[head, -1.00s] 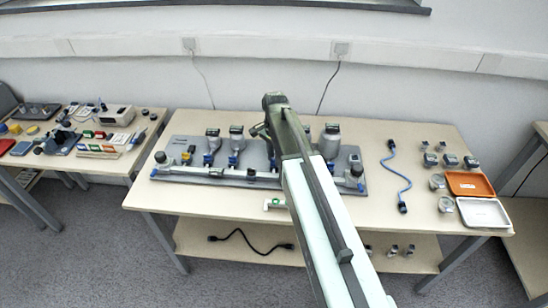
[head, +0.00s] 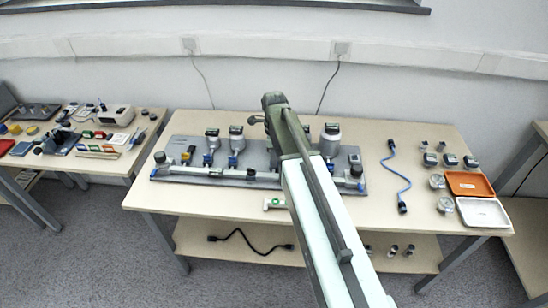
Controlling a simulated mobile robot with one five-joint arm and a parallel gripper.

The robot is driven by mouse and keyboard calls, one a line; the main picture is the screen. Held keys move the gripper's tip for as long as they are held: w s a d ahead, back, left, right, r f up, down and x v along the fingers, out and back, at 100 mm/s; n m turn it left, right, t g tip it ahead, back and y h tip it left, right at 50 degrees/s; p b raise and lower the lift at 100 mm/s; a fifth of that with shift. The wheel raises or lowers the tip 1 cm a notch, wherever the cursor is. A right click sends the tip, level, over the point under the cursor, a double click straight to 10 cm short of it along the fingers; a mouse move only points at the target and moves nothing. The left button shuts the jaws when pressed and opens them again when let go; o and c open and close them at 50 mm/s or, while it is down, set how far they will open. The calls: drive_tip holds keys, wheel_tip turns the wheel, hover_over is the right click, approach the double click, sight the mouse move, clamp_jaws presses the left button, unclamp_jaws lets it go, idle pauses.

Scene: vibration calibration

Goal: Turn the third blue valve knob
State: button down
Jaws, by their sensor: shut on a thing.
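The grey board (head: 170,150) with a row of valves lies on the middle table. Blue valve knobs show on the left (head: 207,160) and beside it (head: 233,161); another blue knob (head: 331,167) shows right of my arm. The third knob's place is mostly covered by my arm. My gripper (head: 271,148) points down there, below the dark wrist. It is shut on the third blue valve knob. Its fingertips and the knob between them are hidden behind my arm, so the knob's angle cannot be seen.
A blue cable (head: 396,180), several small gauges, an orange tray (head: 470,183) and a white tray (head: 483,213) lie on the right. A pipe (head: 210,176) runs along the board's front. The left table (head: 100,166) is cluttered.

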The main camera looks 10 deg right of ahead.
drive_tip(key=shift+m, duration=0.4)
drive_tip(key=c, duration=1.1)
unclamp_jaws()
wheel_tip(320, 180, up, 8)
drive_tip(key=p, duration=0.8)
drive_tip(key=shift+f, duration=0.15)
